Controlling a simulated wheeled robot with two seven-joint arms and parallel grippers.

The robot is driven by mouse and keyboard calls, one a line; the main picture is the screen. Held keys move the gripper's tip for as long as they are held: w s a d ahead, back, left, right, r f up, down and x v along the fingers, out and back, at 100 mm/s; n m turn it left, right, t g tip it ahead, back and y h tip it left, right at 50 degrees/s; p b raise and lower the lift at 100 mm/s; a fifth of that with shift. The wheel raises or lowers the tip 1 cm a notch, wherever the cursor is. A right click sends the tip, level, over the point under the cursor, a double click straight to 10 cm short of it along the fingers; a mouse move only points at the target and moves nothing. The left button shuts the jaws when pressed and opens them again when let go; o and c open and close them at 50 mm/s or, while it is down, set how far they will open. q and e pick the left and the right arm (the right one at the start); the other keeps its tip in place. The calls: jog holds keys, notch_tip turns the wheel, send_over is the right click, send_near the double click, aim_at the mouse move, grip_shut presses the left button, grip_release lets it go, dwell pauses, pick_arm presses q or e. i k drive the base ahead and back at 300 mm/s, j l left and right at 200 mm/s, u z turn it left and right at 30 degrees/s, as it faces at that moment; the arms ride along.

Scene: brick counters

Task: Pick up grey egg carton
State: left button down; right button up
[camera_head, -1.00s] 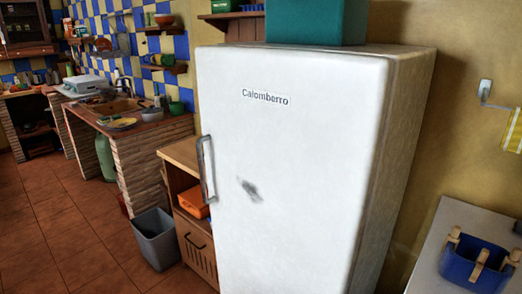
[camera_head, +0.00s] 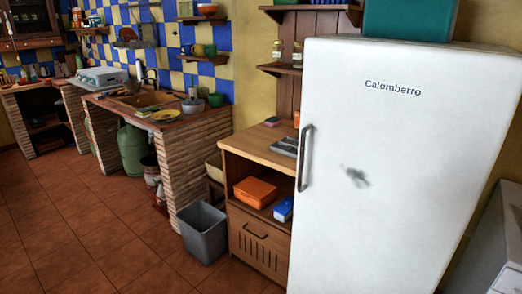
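I see no grey egg carton that I can make out for sure. A flat dark grey object (camera_head: 285,146) lies on top of the wooden cabinet (camera_head: 262,148), against the left side of the white fridge (camera_head: 400,190); it is too small to tell what it is. Neither of my grippers shows in the head view.
The fridge stands close at the right, with a teal box (camera_head: 415,20) on top. A grey bin (camera_head: 204,232) stands on the floor left of the cabinet. An orange box (camera_head: 255,191) sits on the cabinet's open shelf. The tiled floor (camera_head: 90,230) at the left is clear.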

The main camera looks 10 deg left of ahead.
aim_at(288, 146)
jog(key=j, duration=0.15)
jog(key=j+z, duration=0.1)
jog(key=z, duration=0.55)
jog(key=i+j+z, duration=0.15)
jog(key=j+z, duration=0.2)
jog(key=i+j+z, duration=0.1)
jog(key=j+z, duration=0.55)
jog(key=j, duration=0.15)
jog(key=j+z, duration=0.15)
jog(key=j, duration=0.65)
jog(key=j+z, duration=0.15)
jog(key=j, duration=0.6)
jog(key=k+j+z, duration=0.15)
jog(key=j, duration=1.3)
jog(key=k+j, duration=0.15)
jog(key=j, duration=0.5)
